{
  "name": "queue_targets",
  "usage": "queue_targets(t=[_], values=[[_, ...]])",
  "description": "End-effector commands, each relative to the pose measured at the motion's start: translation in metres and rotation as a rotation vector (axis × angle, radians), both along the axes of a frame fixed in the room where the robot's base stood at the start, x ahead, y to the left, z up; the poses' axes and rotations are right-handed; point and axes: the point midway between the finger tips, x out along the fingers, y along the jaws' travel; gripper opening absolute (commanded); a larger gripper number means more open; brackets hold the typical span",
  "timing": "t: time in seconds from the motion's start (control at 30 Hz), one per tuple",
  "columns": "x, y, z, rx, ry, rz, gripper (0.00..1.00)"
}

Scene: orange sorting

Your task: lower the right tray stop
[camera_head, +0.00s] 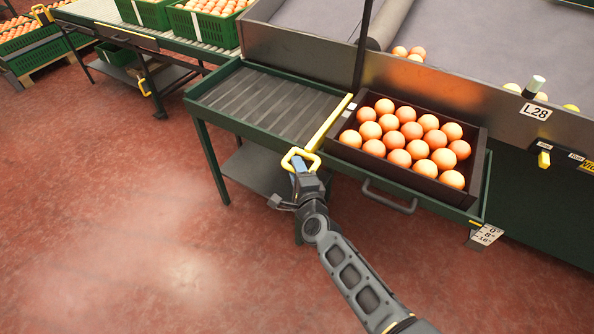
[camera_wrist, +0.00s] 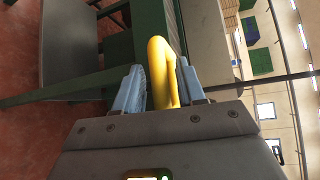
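The right tray stop is a yellow bar (camera_head: 328,123) across the green roller table, along the left side of the tray of oranges (camera_head: 432,187). A yellow loop handle (camera_head: 291,154) is at its front end, at the table's front edge. My gripper (camera_head: 301,164) is at this handle, reaching in from the front. The front end of the bar is partly hidden by the handle and fingers.
Bare rollers (camera_head: 268,103) lie left of the bar. A grey pull handle (camera_head: 389,196) sticks out from the table front below the tray. Another table with yellow handles (camera_head: 145,87) and green crates (camera_head: 203,24) stands at upper left. The red floor at left is clear.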

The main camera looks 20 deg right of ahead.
Motion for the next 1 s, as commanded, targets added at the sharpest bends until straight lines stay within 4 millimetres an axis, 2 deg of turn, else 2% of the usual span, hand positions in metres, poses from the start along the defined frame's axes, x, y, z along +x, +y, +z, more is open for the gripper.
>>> queue_targets(t=[0.03, 0.4, 0.8, 1.0], values=[[0.000, 0.000, 0.000, 0.000, 0.000, 0.000, 0.34], [0.000, 0.000, 0.000, 0.000, 0.000, 0.000, 0.00], [0.000, 0.000, -0.001, -0.001, 0.001, 0.001, 0.00], [-0.001, 0.000, -0.017, -0.001, 0.002, 0.001, 0.00]])
